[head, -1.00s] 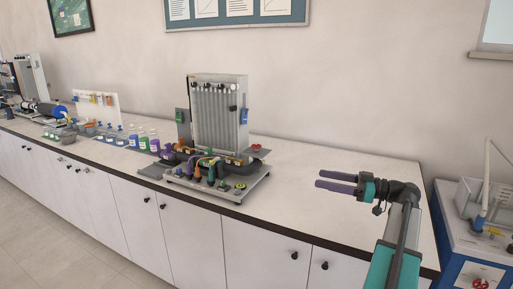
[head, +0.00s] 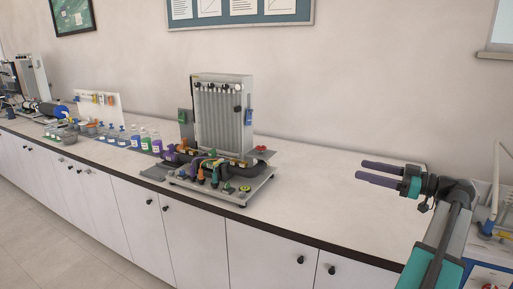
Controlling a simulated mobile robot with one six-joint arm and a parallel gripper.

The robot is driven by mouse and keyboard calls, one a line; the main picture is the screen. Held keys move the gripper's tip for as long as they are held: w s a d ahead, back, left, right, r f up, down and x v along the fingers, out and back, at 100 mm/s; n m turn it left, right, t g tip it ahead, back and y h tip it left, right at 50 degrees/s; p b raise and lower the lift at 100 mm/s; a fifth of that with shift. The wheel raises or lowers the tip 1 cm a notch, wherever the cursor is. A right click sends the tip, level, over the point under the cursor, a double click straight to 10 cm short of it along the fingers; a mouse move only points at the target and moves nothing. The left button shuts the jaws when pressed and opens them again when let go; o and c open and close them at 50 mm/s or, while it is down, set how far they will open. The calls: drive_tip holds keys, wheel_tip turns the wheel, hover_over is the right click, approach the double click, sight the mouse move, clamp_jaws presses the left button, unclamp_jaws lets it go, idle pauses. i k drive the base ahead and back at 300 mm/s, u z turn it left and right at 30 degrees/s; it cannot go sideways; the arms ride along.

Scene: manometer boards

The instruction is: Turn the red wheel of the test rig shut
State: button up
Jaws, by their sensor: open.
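The test rig (head: 222,118) stands on the bench, a grey board of upright tubes on a base plate with coloured valves and pipes. A small red wheel (head: 261,148) sits at the rig's right rear, by the end of a dark pipe. Its exact angle is too small to tell. My gripper (head: 360,170) is open and empty, with two purple fingers pointing left. It is above the right part of the bench, well to the right of the red wheel and apart from it.
The bench top (head: 310,190) is clear between the rig and my gripper. Bottles (head: 145,141) and other apparatus stand left of the rig. A blue-and-white unit (head: 490,250) stands at the far right, partly behind my arm.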

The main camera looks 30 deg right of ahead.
sight(261, 147)
drive_tip(key=i, duration=1.4)
drive_tip(key=z, duration=0.05)
